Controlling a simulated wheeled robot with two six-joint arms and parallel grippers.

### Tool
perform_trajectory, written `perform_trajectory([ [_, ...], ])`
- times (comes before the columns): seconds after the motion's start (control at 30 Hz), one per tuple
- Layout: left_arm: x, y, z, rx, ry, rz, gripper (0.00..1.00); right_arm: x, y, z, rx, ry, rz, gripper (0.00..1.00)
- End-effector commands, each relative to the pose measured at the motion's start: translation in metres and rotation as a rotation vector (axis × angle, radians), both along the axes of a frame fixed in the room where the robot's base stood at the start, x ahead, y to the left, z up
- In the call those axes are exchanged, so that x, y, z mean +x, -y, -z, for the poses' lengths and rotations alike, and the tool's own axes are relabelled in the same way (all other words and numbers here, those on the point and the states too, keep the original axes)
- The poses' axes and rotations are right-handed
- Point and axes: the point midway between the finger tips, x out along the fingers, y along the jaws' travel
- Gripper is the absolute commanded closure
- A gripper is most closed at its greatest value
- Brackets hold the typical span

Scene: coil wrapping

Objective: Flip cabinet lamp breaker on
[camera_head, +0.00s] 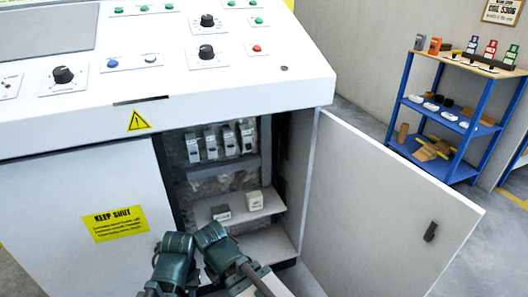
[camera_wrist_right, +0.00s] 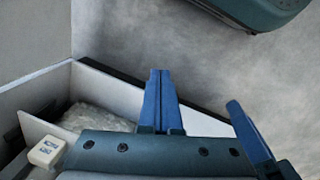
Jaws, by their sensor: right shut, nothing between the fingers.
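A row of several pale breakers (camera_head: 220,141) is mounted inside the open cabinet. Their labels are too small to read, so I cannot tell which is the lamp breaker or how each lever stands. My right gripper (camera_head: 208,232) is in front of the cabinet's lower opening, below the breakers and apart from them. In the right wrist view its blue fingers (camera_wrist_right: 158,98) are together and empty. My left gripper (camera_head: 176,246) is beside it on the left, low in front of the cabinet; its fingertips are not clear.
The cabinet door (camera_head: 380,200) stands open to the right. The closed left panel (camera_head: 60,215) carries a yellow sign. A blue rack (camera_head: 466,125) stands back right.

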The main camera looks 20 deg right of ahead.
Motion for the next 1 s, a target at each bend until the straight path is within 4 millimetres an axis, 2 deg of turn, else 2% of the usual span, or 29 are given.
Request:
perform_trajectory([
  [0.4, 0.000, 0.000, 0.000, 0.000, 0.000, 0.000, 0.72, 0.000, 0.000, 0.000, 0.000, 0.002, -0.001, 1.00],
  [0.47, 0.000, 0.000, 0.003, 0.000, 0.000, 0.000, 0.72, 0.005, 0.002, 0.003, -0.001, 0.016, -0.015, 1.00],
  [0.53, 0.000, 0.000, 0.008, 0.000, 0.000, 0.000, 0.72, 0.019, 0.008, 0.008, -0.007, 0.062, -0.065, 1.00],
  [0.57, 0.000, 0.000, 0.012, 0.000, 0.000, 0.000, 0.72, 0.029, 0.013, 0.011, -0.013, 0.093, -0.099, 1.00],
  [0.67, 0.000, 0.000, 0.028, 0.000, 0.001, -0.002, 0.72, 0.077, 0.036, 0.020, -0.069, 0.245, -0.279, 1.00],
  [0.77, 0.000, 0.000, 0.048, -0.001, 0.001, -0.003, 0.72, 0.136, 0.069, 0.018, -0.210, 0.423, -0.536, 1.00],
  [0.8, 0.000, 0.000, 0.055, -0.002, 0.002, -0.004, 0.72, 0.158, 0.083, 0.013, -0.291, 0.486, -0.650, 1.00],
  [0.9, 0.000, 0.001, 0.073, -0.002, 0.002, -0.006, 0.72, 0.206, 0.117, -0.006, -0.541, 0.605, -0.931, 1.00],
  [1.0, 0.000, 0.001, 0.090, -0.003, 0.003, -0.008, 0.72, 0.241, 0.144, -0.032, -0.845, 0.658, -1.202, 1.00],
])
